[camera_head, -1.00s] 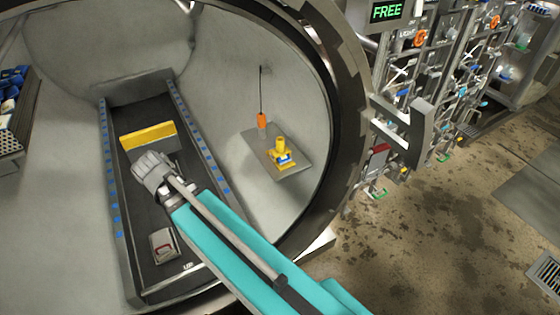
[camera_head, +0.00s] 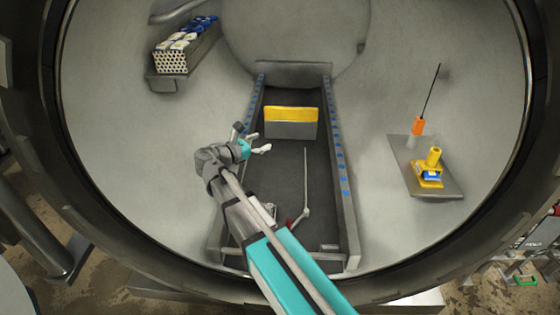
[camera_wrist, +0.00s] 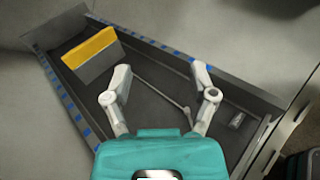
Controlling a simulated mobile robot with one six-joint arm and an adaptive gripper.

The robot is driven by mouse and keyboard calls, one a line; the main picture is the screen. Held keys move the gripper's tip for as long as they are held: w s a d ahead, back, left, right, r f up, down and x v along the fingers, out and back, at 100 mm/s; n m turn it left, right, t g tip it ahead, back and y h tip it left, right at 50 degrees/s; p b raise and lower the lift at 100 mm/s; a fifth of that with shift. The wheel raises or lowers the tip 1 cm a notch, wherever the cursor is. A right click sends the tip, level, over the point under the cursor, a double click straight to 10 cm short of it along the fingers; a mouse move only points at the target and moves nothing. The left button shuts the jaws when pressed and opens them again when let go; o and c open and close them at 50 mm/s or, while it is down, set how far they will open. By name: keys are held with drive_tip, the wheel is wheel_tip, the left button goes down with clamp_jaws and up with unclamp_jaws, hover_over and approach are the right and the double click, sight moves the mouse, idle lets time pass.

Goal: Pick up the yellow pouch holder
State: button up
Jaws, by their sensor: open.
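A yellow holder-like object (camera_head: 428,174) with an upright yellow cylinder and a blue part stands on a grey side plate (camera_head: 408,160), at the right inside the round vessel. A grey block with a yellow top band (camera_head: 291,122) sits at the far end of the dark tray; it also shows at upper left in the wrist view (camera_wrist: 92,56). I cannot tell for certain which is the pouch holder. My gripper (camera_head: 263,142) is over the tray's left side, nearer than the block and well left of the side plate. In the wrist view its fingers (camera_wrist: 162,76) are apart and empty.
The dark tray (camera_head: 280,180) has raised side rails with blue marks. A thin rod (camera_head: 306,180) lies in it. An orange probe with a cable (camera_head: 417,125) is by the side plate. A stack of pouches (camera_head: 185,45) sits at upper left. The round vessel rim surrounds my arm.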

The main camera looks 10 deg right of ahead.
drive_tip(key=shift+w+a+r+n+t+h+b, duration=0.15)
drive_tip(key=shift+w+a+n+t+b, duration=0.1)
drive_tip(key=shift+a+n+t, duration=0.25)
drive_tip(key=shift+w+a+r+n+t+h+b, duration=0.1)
drive_tip(key=shift+w+a+n+t+h, duration=0.1)
drive_tip(key=shift+a+n, duration=0.35)
drive_tip(key=shift+a, duration=0.15)
drive_tip(key=shift+c, duration=1.2)
drive_tip(key=shift+a, duration=0.15)
